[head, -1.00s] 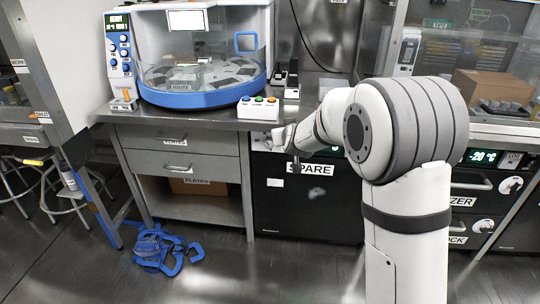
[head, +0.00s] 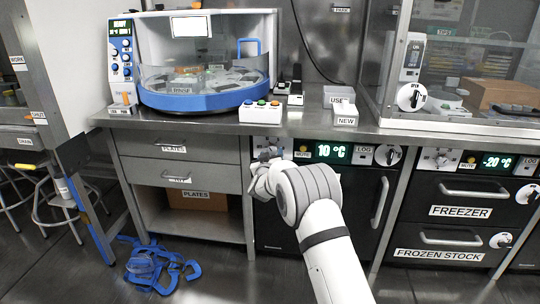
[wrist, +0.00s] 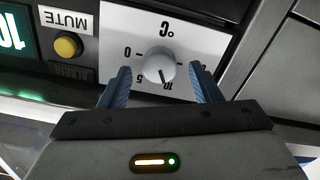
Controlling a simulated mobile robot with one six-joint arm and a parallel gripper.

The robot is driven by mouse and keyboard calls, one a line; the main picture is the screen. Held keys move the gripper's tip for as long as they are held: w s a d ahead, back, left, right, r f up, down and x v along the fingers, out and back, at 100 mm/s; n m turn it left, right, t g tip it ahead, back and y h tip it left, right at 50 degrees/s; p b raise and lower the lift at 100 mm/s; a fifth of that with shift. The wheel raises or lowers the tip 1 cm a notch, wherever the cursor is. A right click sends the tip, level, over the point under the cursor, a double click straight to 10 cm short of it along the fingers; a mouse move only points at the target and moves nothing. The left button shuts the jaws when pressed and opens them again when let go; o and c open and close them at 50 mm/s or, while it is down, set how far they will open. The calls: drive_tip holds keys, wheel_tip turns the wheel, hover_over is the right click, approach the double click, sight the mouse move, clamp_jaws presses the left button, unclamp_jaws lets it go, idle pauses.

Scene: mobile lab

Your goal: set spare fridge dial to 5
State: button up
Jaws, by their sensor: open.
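The spare fridge dial (wrist: 159,66) is a round light-grey knob on a white panel marked °C, seen upside down in the wrist view. A 0 shows left of the knob. My gripper (wrist: 160,72) is open, with one blue finger on each side of the knob and gaps between. In the head view my gripper (head: 266,155) is at the left end of the fridge's control strip and covers the dial. The fridge display (head: 331,151) reads 10 °C.
A yellow MUTE button (wrist: 68,46) sits beside the dial panel. The bench edge runs just above. A three-button box (head: 261,111) stands on the bench. Blue straps (head: 155,266) lie on the floor.

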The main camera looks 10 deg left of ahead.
drive_tip(key=shift+w, duration=1.15)
